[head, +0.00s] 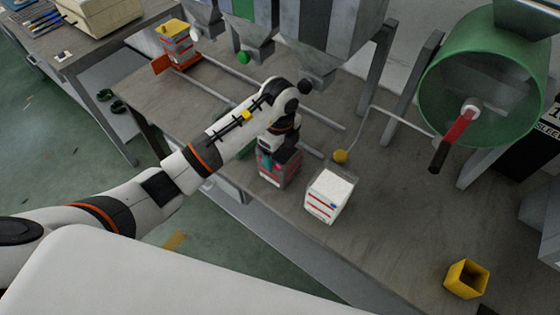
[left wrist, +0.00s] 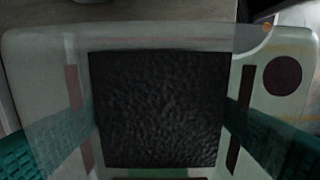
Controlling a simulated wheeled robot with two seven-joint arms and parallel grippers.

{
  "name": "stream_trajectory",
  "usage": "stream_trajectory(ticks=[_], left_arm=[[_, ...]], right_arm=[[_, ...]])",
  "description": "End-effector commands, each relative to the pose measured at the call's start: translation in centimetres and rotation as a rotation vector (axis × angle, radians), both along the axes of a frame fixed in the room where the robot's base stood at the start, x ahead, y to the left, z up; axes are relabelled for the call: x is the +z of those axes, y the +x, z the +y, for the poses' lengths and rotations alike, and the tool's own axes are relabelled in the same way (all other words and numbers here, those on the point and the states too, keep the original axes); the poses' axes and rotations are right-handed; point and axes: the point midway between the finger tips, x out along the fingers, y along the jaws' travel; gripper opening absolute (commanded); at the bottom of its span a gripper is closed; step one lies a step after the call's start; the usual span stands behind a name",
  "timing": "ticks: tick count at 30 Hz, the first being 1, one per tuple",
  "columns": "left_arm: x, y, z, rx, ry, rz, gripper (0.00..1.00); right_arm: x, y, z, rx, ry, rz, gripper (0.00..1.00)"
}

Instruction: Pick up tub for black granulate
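The tub of black granulate (head: 277,172) stands on the workbench in the head view, partly hidden by my left gripper above it. In the left wrist view its square of black granulate (left wrist: 158,108) fills the middle, framed by a pale, see-through-looking rim (left wrist: 160,37). My left gripper (head: 284,157) points down over this tub. Its green fingers show far apart in the left wrist view (left wrist: 162,122), one on each side of the black granulate. I see no clear grip on the tub; contact with its walls cannot be made out. My right gripper is not in view.
A white tub with red stripes (head: 330,196) stands close to the right. Grey hoppers (head: 325,35) hang above the bench. A yellow container (head: 466,279) and a green drum (head: 480,90) are further right.

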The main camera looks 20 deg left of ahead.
Motion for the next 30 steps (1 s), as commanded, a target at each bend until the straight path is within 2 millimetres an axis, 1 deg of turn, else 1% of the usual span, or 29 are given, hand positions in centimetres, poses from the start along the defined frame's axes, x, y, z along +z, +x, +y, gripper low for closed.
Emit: stream_trajectory(ticks=[1,8,9,10,17,20,23,27,30], left_arm=[[0.0,0.0,0.0,0.000,0.000,0.000,0.71],[0.1,0.0,0.0,0.000,0.000,0.000,0.33],[0.1,0.0,0.0,0.001,0.000,0.000,0.26],[0.2,0.1,0.0,0.000,-0.001,-0.003,0.24],[0.3,0.1,0.0,0.000,-0.001,-0.004,0.24],[1.1,0.2,0.0,0.000,-0.002,-0.006,0.24],[2.7,0.2,0.0,0.000,-0.001,-0.008,0.24],[5.6,0.2,0.0,0.000,-0.002,-0.009,0.24],[7.7,0.2,0.1,0.000,0.000,-0.008,0.24]], right_arm=[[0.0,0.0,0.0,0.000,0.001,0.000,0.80],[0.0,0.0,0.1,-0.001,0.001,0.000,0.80],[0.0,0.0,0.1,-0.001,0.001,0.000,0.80],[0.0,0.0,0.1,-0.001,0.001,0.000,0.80],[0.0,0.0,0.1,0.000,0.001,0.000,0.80],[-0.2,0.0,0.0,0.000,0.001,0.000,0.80],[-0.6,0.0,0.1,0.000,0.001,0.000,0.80],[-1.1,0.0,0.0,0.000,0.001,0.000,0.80],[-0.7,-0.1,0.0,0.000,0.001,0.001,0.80]])
